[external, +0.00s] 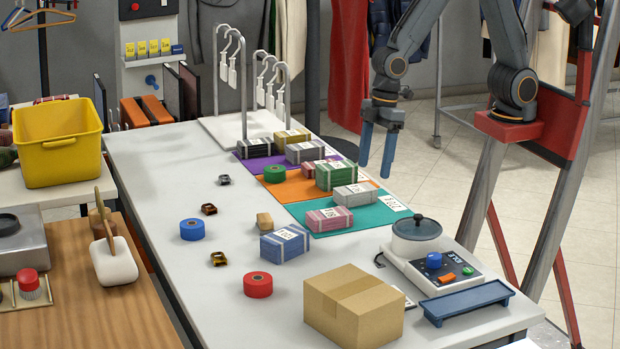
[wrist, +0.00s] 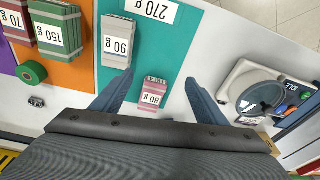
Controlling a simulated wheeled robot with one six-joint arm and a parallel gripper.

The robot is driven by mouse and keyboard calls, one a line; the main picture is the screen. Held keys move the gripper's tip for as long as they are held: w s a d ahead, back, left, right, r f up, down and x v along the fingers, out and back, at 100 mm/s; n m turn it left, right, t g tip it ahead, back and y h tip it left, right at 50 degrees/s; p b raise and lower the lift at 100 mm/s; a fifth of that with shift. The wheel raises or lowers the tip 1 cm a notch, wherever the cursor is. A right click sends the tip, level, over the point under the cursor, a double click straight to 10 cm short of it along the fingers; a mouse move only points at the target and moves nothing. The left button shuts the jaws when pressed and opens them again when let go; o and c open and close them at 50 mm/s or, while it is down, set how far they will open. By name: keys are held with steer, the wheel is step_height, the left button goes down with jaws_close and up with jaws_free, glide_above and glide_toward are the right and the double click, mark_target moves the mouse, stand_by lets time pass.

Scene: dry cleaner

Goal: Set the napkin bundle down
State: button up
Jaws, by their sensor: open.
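Several banded napkin bundles with weight labels are in view; I cannot tell which one the task names. A pink bundle (external: 329,219) and a grey bundle (external: 353,195) sit on the teal mat (external: 378,215). In the wrist view the pink bundle (wrist: 153,95), labelled 80 g, shows between my fingers, and the grey one (wrist: 117,42), labelled 90 g, lies left of it. A blue bundle (external: 285,240) rests on the bare table in front of the mats. My gripper (external: 376,160) is open and empty, raised above the table's right side, apart from the bundles.
Orange (external: 293,190) and purple (external: 257,162) mats hold more bundles and a green roll (external: 275,173). A scale with a lidded pot (external: 416,230), a blue tray (external: 467,302) and a cardboard box (external: 353,308) stand nearby.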

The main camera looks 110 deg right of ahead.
steer(key=s+d+f+m+g, duration=0.1)
steer(key=s+d, duration=0.1)
steer(key=s, duration=1.2)
steer(key=shift+s+d+f+m, duration=0.15)
steer(key=shift+d+f+m, duration=0.15)
steer(key=shift+d, duration=0.1)
